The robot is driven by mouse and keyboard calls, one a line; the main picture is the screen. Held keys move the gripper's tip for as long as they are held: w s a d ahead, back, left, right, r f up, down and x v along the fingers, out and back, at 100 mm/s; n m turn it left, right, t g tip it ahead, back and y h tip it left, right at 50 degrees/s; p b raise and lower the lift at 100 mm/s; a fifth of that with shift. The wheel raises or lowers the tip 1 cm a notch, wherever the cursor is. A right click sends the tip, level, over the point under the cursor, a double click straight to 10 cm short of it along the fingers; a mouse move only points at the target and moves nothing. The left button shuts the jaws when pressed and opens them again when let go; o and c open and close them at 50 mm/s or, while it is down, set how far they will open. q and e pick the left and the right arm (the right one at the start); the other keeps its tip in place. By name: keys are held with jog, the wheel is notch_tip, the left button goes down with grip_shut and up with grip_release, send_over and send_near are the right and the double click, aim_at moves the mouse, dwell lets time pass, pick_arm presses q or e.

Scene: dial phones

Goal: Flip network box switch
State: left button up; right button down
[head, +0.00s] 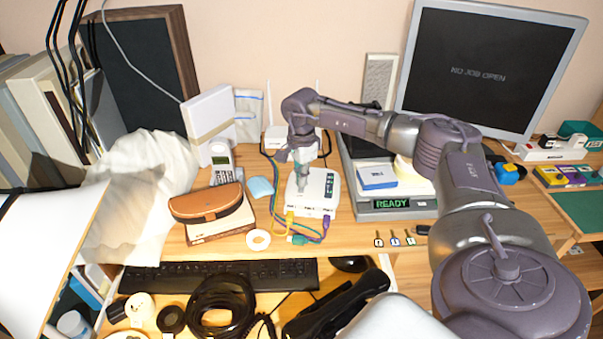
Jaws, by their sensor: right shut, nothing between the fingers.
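The network box (319,206) is a small white box on the wooden desk, with a dark green label panel on its right side and yellow, teal and purple cables plugged into its front edge. My right gripper (302,187) points down at the left part of the box's top, with its fingers shut and nothing between them. The fingertips are at or just above the surface; I cannot tell if they touch. The switch itself is not clear, perhaps hidden by the fingers. My left gripper is not in view.
A cordless phone (221,163) and a brown case (206,203) stand left of the box. A white router (279,140) is behind. A keyboard (220,275) and a black handset (335,305) lie in front.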

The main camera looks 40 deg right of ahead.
jog(key=shift+f, duration=0.5)
jog(key=shift+s+r, duration=0.1)
jog(key=shift+r, duration=0.05)
jog(key=shift+r+p, duration=0.7)
jog(key=shift+r, duration=0.15)
jog(key=shift+r+p, duration=1.9)
jog(key=shift+r, duration=0.7)
jog(key=shift+f, duration=0.1)
